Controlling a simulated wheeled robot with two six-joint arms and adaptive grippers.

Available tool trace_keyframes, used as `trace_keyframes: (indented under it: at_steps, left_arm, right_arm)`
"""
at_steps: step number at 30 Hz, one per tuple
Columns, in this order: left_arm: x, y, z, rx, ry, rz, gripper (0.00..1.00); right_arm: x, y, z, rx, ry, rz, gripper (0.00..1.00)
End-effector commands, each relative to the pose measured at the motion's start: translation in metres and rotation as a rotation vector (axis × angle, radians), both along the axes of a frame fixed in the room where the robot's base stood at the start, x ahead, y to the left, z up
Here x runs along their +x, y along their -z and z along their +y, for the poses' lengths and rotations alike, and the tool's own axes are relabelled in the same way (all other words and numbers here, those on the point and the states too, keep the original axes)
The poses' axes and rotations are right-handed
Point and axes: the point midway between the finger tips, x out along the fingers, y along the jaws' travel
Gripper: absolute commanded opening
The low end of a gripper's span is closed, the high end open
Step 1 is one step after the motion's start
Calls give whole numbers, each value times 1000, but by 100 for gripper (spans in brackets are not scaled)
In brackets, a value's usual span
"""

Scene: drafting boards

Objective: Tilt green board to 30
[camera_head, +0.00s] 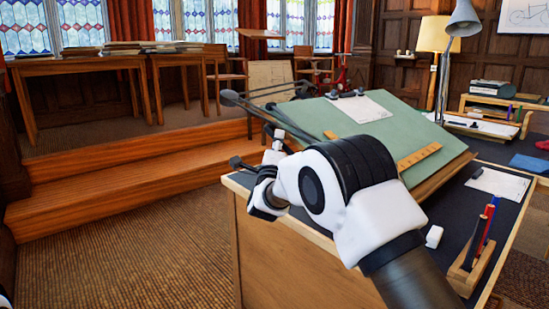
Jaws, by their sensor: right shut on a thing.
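The green board (330,118) is a drafting board on the dark-topped desk, tilted with its far left side raised. My right gripper (264,180) is at the board's left side, shut on a dark lever with a round knob (236,162) that sticks out to the left. My own wrist hides most of the lever and the board's near left corner. No angle scale can be read.
A lamp (462,22) stands behind. Wooden steps (110,185) rise at left, with open carpet in front.

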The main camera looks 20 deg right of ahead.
Motion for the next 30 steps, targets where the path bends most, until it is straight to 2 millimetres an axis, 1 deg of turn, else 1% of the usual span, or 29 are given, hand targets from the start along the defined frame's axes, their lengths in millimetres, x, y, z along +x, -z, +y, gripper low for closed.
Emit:
trace_keyframes:
  at_steps: [1,6,12,27,28,29,30]
  left_arm:
    - [0,5,0,0,0,0,44]
    - [0,10,0,0,0,0,44]
    - [0,13,0,0,0,0,44]
    - [0,13,0,0,0,0,44]
    - [0,13,0,0,0,0,44]
    - [0,13,0,0,0,0,44]
    - [0,13,0,0,0,0,44]
  right_arm:
    - [-3,-4,-1,6,2,-19,0]
    - [-9,-17,-4,23,1,-65,0]
    - [-14,-25,-5,34,1,-92,0]
    - [-15,-28,-5,37,1,-100,0]
    - [-15,-28,-5,37,1,-100,26]
    - [-15,-28,-5,37,1,-100,36]
    - [-15,-28,-5,37,1,-100,41]
